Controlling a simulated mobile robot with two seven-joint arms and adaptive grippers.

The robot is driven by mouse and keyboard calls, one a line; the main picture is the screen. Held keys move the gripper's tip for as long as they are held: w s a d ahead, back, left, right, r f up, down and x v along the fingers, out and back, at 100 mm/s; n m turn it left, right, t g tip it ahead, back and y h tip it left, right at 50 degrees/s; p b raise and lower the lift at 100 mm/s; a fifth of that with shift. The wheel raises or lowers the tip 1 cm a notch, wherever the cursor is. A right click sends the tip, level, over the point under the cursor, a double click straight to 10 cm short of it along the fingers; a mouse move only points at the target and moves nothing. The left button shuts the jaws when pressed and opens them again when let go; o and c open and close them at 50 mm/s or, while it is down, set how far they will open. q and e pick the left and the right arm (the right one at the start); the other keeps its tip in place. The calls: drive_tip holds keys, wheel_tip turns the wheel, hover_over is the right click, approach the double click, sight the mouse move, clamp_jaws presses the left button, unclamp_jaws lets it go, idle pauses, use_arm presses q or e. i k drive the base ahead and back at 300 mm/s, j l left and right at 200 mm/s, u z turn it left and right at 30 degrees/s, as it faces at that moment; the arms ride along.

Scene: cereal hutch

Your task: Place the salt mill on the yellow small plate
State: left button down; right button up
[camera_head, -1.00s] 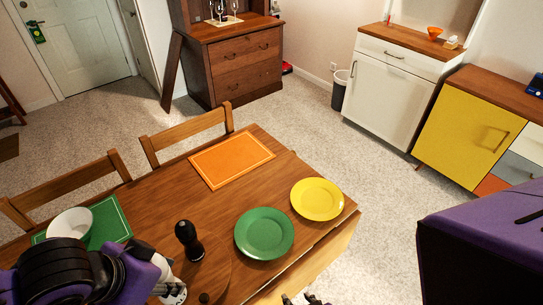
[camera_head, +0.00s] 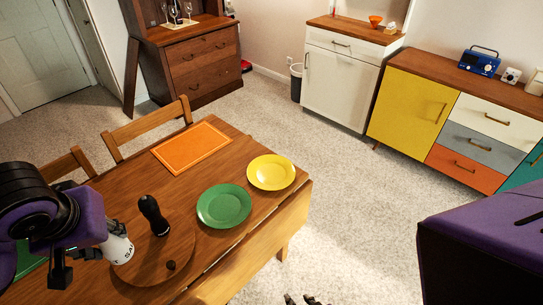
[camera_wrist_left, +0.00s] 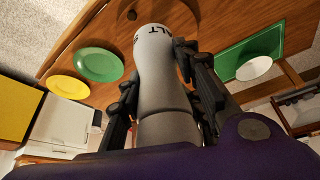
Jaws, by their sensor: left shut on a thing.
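The salt mill (camera_head: 118,247) is white with dark lettering and is held by my left gripper (camera_head: 82,262), partly hidden by it in the head view. In the left wrist view the mill (camera_wrist_left: 165,75) lies between the gripper's two fingers (camera_wrist_left: 165,100). I cannot tell whether its base touches the round wooden board (camera_head: 185,250). The yellow small plate (camera_head: 271,172) is empty near the table's right end, well to the right of the mill. It also shows in the left wrist view (camera_wrist_left: 72,98). Only the tips of my right gripper (camera_head: 303,299) show at the bottom edge.
A dark pepper mill (camera_head: 153,216) stands on the round board beside the salt mill. A green plate (camera_head: 224,206) lies between it and the yellow plate. An orange mat (camera_head: 192,148) lies behind. A white bowl (camera_wrist_left: 253,68) is on a green mat (camera_wrist_left: 235,55).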

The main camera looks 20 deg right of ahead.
sight(272, 174)
drive_tip(key=i+l+z, duration=0.15)
drive_tip(key=z, duration=0.3)
drive_tip(key=i+l+z, duration=0.15)
drive_tip(key=z, duration=0.35)
drive_tip(key=i+j, duration=0.05)
